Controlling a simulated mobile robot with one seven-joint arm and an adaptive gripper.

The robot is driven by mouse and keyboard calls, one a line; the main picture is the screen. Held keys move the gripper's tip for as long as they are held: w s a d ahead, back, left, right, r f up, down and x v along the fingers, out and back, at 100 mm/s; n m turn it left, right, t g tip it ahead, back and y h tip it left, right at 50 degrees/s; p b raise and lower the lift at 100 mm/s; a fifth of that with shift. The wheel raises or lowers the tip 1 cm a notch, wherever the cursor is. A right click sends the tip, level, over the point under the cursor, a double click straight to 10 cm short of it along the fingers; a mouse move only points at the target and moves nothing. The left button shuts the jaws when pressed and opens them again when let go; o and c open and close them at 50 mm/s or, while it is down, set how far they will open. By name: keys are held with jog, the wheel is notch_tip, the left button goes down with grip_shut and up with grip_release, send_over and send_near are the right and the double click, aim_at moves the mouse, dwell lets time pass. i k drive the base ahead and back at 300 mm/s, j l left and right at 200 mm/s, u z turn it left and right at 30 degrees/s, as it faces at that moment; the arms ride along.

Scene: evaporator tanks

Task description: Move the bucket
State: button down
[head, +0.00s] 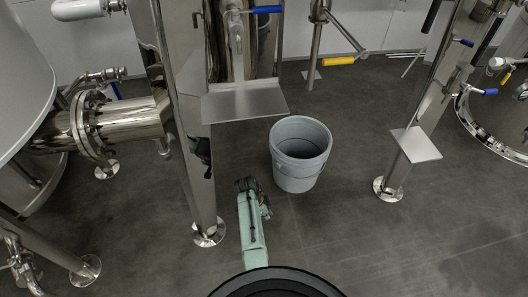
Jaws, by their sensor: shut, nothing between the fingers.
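The bucket (300,172) is a grey, open-topped pail standing upright on the dark floor, right of the picture's middle. Its inside looks empty from here. My gripper (246,184) is at the end of my pale green arm, left of the bucket and below its rim in the picture. It is dark, shut and holds nothing. A gap of floor shows between it and the bucket. The fingertips are small and partly blurred into the dark floor.
A steel leg (190,130) with a round foot stands close left of my gripper. A steel shelf plate (245,103) juts out behind it. Another leg with a plate (416,145) stands to the right. Floor between the bucket and that leg is clear.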

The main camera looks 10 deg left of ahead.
aim_at(299, 146)
jog(key=i+j, duration=0.25)
jog(key=i, duration=0.25)
jog(key=i+j, duration=0.2)
jog(key=i, duration=0.25)
